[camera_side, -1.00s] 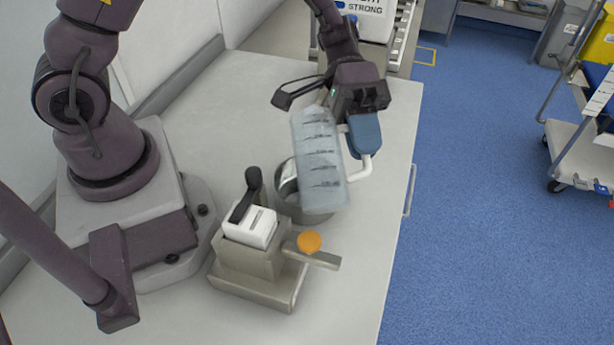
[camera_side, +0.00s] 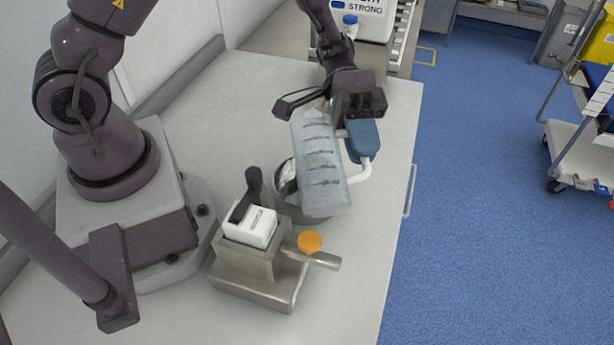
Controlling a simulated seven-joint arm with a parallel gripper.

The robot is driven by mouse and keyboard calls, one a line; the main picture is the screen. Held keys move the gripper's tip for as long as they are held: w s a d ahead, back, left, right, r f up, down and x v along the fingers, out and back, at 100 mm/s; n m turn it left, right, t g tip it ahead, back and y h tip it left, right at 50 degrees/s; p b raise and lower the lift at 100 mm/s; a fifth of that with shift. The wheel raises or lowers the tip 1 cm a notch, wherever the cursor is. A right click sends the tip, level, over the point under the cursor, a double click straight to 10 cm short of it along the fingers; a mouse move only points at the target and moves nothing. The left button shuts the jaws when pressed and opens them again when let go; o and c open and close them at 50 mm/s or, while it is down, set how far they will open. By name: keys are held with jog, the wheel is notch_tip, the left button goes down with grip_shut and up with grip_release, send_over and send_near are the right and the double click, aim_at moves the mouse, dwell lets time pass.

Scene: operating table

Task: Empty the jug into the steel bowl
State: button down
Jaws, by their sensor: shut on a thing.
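The jug (camera_side: 320,170) is a translucent pale measuring jug with dark graduation marks and a white handle. It is tipped, with its lower end over the steel bowl (camera_side: 296,208). My gripper (camera_side: 362,130) is at the jug's upper right, shut on its handle side; the fingertips are partly hidden. The bowl stands on the table, and the jug covers much of its right side. Its shiny inner wall shows to the left of the jug. I cannot tell whether liquid is flowing.
A metal block device with a white top, black lever and orange knob (camera_side: 309,242) stands just in front of the bowl. The pale table (camera_side: 345,300) is clear at front right and at back left. Its right edge drops to the blue floor. A white container stands behind.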

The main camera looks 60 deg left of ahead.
notch_tip(320, 180, down, 7)
jog(key=a+g+h, duration=0.1)
jog(key=a+h, duration=0.1)
jog(key=h, duration=0.1)
jog(key=shift+w, duration=0.3)
dwell(1.3)
jog(key=shift+w+a+r+g+h, duration=0.1)
jog(key=shift+a+r+g+h, duration=0.15)
jog(key=shift+h, duration=0.6)
jog(key=shift+w+a+r+g+h, duration=0.15)
jog(key=shift+a+h, duration=0.1)
jog(key=shift+h, duration=0.6)
dwell(0.4)
jog(key=shift+a+r+g+h, duration=0.15)
jog(key=shift+r+h, duration=0.3)
jog(key=shift+r, duration=0.05)
jog(key=shift+a+r+g+h, duration=0.15)
jog(key=shift+r+h, duration=0.3)
jog(key=shift+w+a+r+h, duration=0.15)
jog(key=shift+a+h, duration=0.15)
jog(key=shift+h, duration=0.5)
dwell(0.4)
jog(key=shift+a+r+n+h, duration=0.15)
jog(key=shift+a+r+h, duration=0.05)
jog(key=shift+r+h, duration=0.25)
jog(key=shift+a+r+n+h, duration=0.15)
jog(key=shift+r+h, duration=0.3)
jog(key=shift+w+a+g, duration=0.1)
jog(key=shift+g, duration=0.2)
dwell(0.3)
